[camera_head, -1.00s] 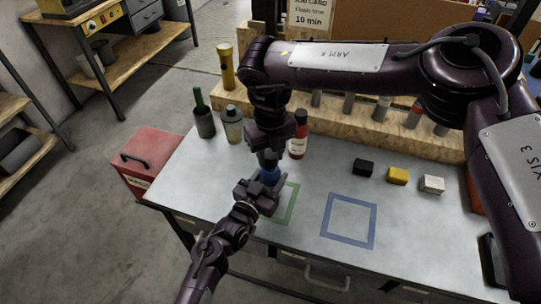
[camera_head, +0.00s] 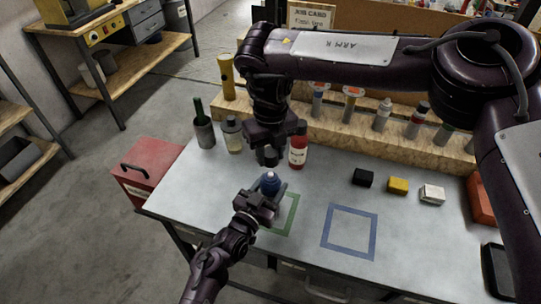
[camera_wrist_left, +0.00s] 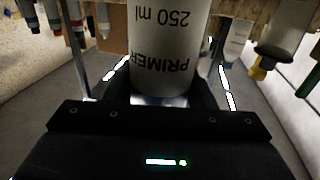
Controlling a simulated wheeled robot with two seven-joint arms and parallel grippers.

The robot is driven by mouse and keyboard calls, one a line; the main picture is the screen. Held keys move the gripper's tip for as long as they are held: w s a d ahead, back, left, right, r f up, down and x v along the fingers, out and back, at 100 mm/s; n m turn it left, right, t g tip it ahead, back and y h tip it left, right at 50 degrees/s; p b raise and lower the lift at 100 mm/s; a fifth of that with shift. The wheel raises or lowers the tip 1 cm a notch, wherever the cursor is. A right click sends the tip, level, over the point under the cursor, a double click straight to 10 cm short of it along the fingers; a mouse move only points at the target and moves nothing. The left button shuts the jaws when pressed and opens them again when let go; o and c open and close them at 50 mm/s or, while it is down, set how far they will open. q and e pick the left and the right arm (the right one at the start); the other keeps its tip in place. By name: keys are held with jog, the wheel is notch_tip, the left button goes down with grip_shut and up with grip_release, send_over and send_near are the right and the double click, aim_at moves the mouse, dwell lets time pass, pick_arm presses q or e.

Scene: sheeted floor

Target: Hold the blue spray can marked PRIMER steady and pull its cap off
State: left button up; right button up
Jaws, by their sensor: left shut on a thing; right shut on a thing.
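The spray can (camera_head: 270,182) stands upright at the green square outline (camera_head: 291,214), and its blue rounded top shows in the head view. In the left wrist view the pale can body (camera_wrist_left: 175,45), lettered PRIMER and 250 ml upside down, sits between the fingers. My left gripper (camera_head: 265,196) is shut around the can's body from the near side. My right gripper (camera_head: 268,158) points down just above the can, with a gap between them. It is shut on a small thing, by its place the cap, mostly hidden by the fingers.
A red-labelled bottle (camera_head: 298,152) stands close to the right gripper. Black (camera_head: 363,177), yellow (camera_head: 398,186) and white (camera_head: 432,194) blocks lie right. The blue square outline (camera_head: 349,231) is empty.

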pick_arm(q)
jog(key=o, duration=1.5)
jog(key=shift+c, duration=0.2)
